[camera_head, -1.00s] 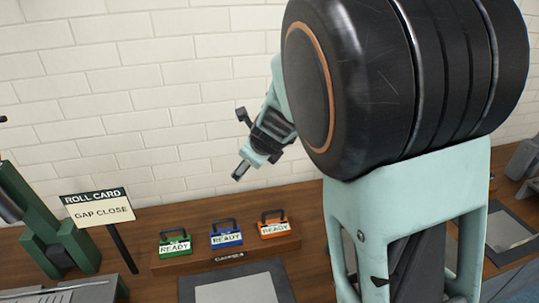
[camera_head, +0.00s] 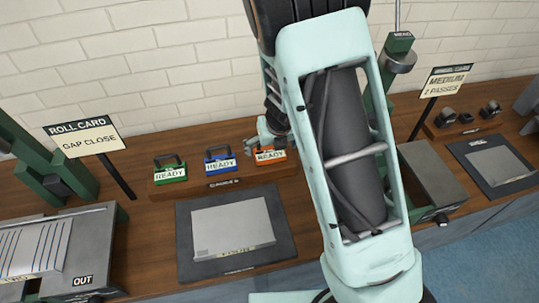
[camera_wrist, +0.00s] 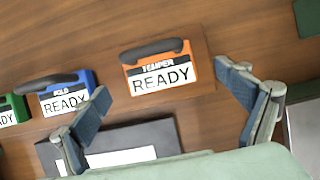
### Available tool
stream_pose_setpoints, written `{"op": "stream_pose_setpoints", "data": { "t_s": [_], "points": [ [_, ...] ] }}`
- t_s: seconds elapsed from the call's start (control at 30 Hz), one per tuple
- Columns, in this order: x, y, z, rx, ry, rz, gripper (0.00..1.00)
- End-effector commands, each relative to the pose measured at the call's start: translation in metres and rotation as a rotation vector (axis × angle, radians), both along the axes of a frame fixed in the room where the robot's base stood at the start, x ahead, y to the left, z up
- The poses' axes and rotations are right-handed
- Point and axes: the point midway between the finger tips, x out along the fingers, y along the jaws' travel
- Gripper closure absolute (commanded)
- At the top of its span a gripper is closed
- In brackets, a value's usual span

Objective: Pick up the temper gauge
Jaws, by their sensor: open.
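The temper gauge is an orange block with a dark handle and a white "READY" label; it is the right one of three in the head view (camera_head: 268,156). In the wrist view the temper gauge (camera_wrist: 160,78) reads "TEMPER" and lies ahead, between the two spread fingers. My gripper (camera_wrist: 164,84) is open and empty. In the head view my gripper (camera_head: 270,138) is at the orange gauge and covers part of it. I cannot tell the height between them.
A blue gauge (camera_head: 221,165) and a green gauge (camera_head: 170,174) stand to the left on the same wooden rack (camera_head: 165,189). A dark mat with a grey plate (camera_head: 232,225) lies in front. A "ROLL CARD" sign (camera_head: 85,139) stands at the left.

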Motion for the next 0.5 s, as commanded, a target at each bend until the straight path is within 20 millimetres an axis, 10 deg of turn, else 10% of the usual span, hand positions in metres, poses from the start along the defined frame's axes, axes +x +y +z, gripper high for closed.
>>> {"op": "stream_pose_setpoints", "data": {
  "t_s": [0.5],
  "points": [
    [0.016, 0.005, -0.041, 0.000, 0.000, 0.000, 0.07]
  ]
}}
